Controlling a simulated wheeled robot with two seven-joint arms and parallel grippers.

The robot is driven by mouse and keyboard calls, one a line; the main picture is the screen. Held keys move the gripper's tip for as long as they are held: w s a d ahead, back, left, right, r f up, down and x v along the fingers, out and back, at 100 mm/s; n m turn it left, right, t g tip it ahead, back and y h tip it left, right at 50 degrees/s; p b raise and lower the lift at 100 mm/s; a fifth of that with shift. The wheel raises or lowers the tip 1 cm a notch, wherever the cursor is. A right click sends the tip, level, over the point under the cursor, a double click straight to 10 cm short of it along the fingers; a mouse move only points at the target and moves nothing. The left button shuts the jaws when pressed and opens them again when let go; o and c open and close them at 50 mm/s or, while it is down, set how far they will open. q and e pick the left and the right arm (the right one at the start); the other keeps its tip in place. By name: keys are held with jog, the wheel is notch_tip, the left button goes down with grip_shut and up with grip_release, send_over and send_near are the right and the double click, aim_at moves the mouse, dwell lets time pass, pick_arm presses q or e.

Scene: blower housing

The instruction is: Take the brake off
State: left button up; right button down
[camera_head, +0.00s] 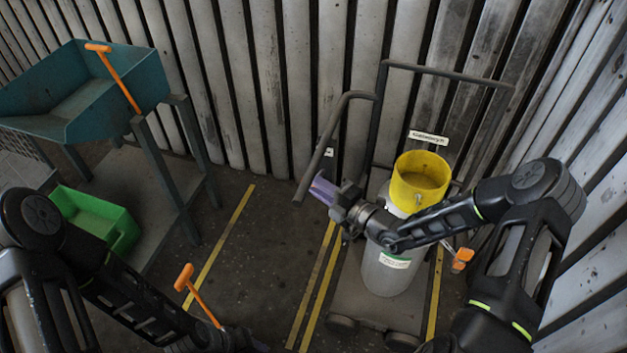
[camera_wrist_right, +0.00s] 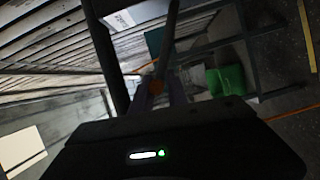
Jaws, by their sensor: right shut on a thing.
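A dark wheeled cart (camera_head: 352,292) carries a grey cylinder (camera_head: 385,275) with a yellow open top (camera_head: 421,170). Its tube handle (camera_head: 341,112) curves down at the left. My right gripper (camera_head: 322,190) has purple fingers shut at the lower end of this handle; in the right wrist view a dark bar runs down between the fingers (camera_wrist_right: 160,92). An orange piece (camera_head: 461,258) shows at the cart's right, partly behind my arm. An orange T-handled lever (camera_head: 185,278) stands left of the cart. No part is marked as the brake. My left gripper (camera_head: 258,345) is mostly cut off at the bottom edge.
A teal hopper (camera_head: 85,90) on a frame stands at the left, with another orange T-handled lever (camera_head: 118,77) on it. A green bin (camera_head: 95,222) sits below. Yellow floor lines (camera_head: 222,240) flank open floor. A slatted wall (camera_head: 265,80) closes the back.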

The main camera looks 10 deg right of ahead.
jog(key=shift+w+d+r, duration=0.25)
jog(key=shift+w+r, duration=0.1)
jog(key=shift+r, duration=0.2)
jog(key=c, duration=1.4)
grip_release()
jog(key=shift+o, duration=0.2)
jog(key=shift+f, duration=0.15)
jog(key=shift+s, duration=0.1)
jog(key=shift+s+d+f, duration=0.1)
jog(key=shift+s+d, duration=0.15)
jog(key=shift+s, duration=0.1)
jog(key=v, duration=0.7)
jog(key=shift+b, duration=0.35)
